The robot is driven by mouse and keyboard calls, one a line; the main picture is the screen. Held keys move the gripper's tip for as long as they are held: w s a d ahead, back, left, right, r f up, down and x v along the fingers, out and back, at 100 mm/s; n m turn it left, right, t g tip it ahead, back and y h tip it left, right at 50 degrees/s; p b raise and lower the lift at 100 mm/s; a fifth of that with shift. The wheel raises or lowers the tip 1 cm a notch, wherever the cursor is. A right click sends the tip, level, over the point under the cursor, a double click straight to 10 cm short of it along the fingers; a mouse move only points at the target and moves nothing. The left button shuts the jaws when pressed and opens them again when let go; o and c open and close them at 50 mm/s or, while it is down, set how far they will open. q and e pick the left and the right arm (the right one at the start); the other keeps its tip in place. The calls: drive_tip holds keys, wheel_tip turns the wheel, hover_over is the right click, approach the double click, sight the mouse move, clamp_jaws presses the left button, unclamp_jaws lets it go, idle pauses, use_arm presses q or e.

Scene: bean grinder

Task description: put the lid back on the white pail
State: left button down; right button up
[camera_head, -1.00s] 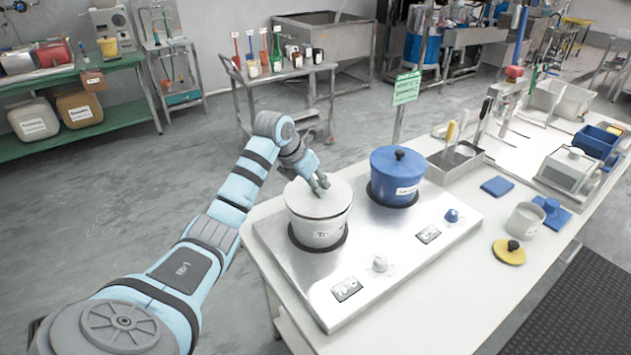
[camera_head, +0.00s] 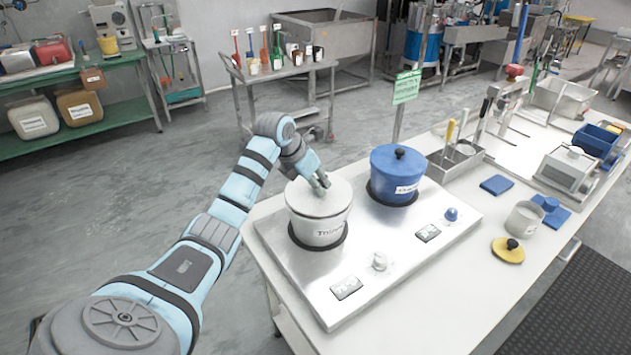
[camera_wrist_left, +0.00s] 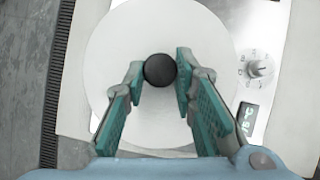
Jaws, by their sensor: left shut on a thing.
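The white pail (camera_head: 319,233) stands upright on the left round plate of the steel two-plate unit. Its white lid (camera_head: 305,197) lies over its mouth and looks level; a small gap under the rim cannot be ruled out. My left gripper (camera_head: 320,183) points down at the middle of the lid. In the left wrist view its fingers (camera_wrist_left: 160,74) are closed on both sides of the lid's round black knob (camera_wrist_left: 160,70). The lid's white disc (camera_wrist_left: 110,50) hides the pail below it there. My right gripper is in neither view.
A blue lidded pot (camera_head: 397,180) stands close to the right of the pail. The steel unit (camera_head: 330,295) has knobs and displays along its front. A white cup (camera_head: 525,219) and a yellow lid (camera_head: 508,251) are farther right. A green sign (camera_head: 406,87) rises behind the blue pot.

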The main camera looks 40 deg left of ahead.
use_arm(q)
drive_tip(key=shift+f+p, duration=0.1)
drive_tip(key=shift+p, duration=0.25)
idle(0.5)
drive_tip(key=c, duration=1.2)
unclamp_jaws()
drive_tip(key=shift+c, duration=0.2)
drive_tip(key=shift+o, duration=0.2)
drive_tip(key=o, duration=0.4)
drive_tip(key=shift+o, duration=0.2)
wheel_tip(320, 180, up, 7)
drive_tip(key=p, duration=0.6)
drive_tip(key=shift+p, duration=0.35)
